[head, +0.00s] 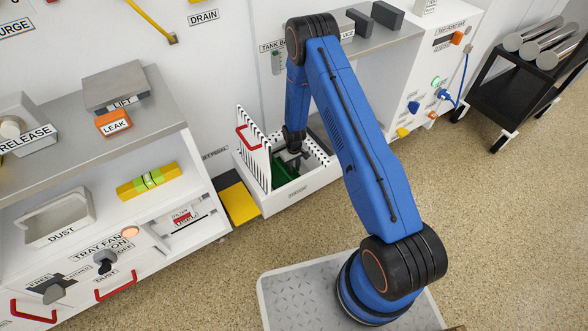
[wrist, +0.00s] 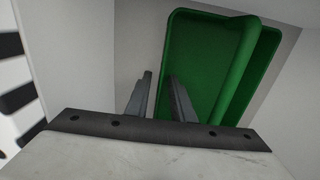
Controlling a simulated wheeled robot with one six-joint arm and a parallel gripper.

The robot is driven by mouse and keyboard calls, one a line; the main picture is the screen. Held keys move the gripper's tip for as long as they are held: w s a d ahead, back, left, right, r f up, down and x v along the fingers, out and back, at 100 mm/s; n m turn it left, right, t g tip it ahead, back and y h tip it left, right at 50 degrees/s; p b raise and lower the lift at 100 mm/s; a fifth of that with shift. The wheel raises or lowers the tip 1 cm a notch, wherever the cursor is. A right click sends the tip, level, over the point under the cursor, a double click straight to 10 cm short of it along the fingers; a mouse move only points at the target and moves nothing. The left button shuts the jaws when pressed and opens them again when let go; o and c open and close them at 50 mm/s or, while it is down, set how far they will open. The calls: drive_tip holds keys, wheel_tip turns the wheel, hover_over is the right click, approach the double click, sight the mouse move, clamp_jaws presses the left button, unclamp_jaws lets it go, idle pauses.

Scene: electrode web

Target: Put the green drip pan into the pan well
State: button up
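The green drip pan (head: 281,173) is inside the white-walled pan well (head: 300,190), low between its walls. In the wrist view the pan (wrist: 205,60) shows its green inside and a raised ridge toward its right side. My gripper (head: 294,158) points down into the well. In the wrist view its two fingers (wrist: 160,85) stand apart, one on each side of the pan's left edge, with a gap between them. I cannot tell whether they touch the pan. The arm hides part of the well in the head view.
A white slotted panel with a red handle (head: 248,139) stands upright at the well's left. A cabinet with shelves (head: 150,150) is at the left. A black cart (head: 520,85) with cylinders is at the far right. The floor at right is clear.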

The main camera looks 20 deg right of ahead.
wheel_tip(320, 180, up, 12)
drive_tip(key=shift+r, duration=0.15)
idle(0.6)
idle(0.5)
